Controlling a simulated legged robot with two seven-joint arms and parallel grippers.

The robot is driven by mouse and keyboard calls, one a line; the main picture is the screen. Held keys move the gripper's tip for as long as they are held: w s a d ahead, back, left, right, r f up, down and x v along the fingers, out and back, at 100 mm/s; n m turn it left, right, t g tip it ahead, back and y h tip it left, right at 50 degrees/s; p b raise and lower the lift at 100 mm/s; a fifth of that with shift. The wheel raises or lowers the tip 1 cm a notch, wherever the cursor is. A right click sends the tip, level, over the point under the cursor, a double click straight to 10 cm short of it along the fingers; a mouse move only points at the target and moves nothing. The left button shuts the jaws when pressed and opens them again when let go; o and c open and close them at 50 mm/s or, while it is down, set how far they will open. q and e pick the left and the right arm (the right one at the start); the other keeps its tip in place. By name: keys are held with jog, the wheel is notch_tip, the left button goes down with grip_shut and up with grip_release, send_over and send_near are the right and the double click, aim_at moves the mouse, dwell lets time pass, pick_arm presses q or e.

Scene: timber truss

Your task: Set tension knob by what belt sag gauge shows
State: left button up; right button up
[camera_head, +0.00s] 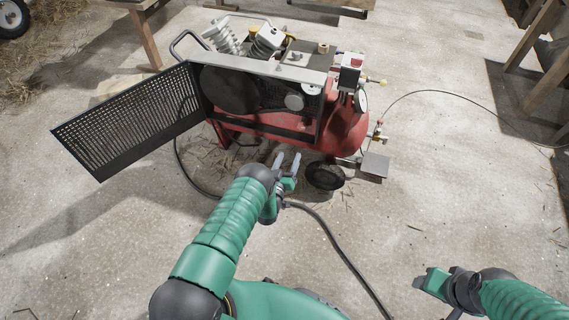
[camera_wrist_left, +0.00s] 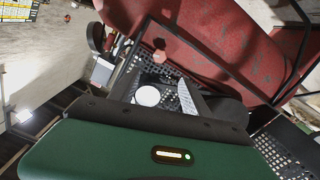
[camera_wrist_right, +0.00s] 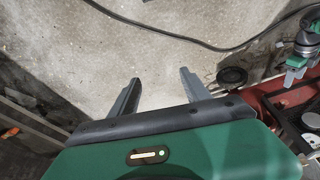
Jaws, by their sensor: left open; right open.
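The red air compressor (camera_head: 340,128) stands on the concrete ahead, its mesh guard door (camera_head: 130,118) swung out to the left. In the open belt housing are a large dark wheel (camera_head: 229,90), a smaller grey wheel (camera_head: 294,102) and a pale round dial (camera_head: 311,89), perhaps the sag gauge; its reading is too small to tell. A white disc (camera_wrist_left: 147,96) shows in the left wrist view. I cannot pick out the tension knob surely. My left gripper (camera_head: 287,160) is open just in front of the housing. My right gripper (camera_wrist_right: 155,88) is open and empty, over bare floor.
A black hose (camera_head: 330,238) runs across the floor below my left gripper. A thin cable (camera_head: 440,92) curves off to the right. Timber trestles stand at the back left and right (camera_head: 541,35). The floor at right of the compressor is mostly clear.

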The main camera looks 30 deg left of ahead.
jog(key=shift+s+f, duration=0.15)
jog(key=shift+s, duration=0.05)
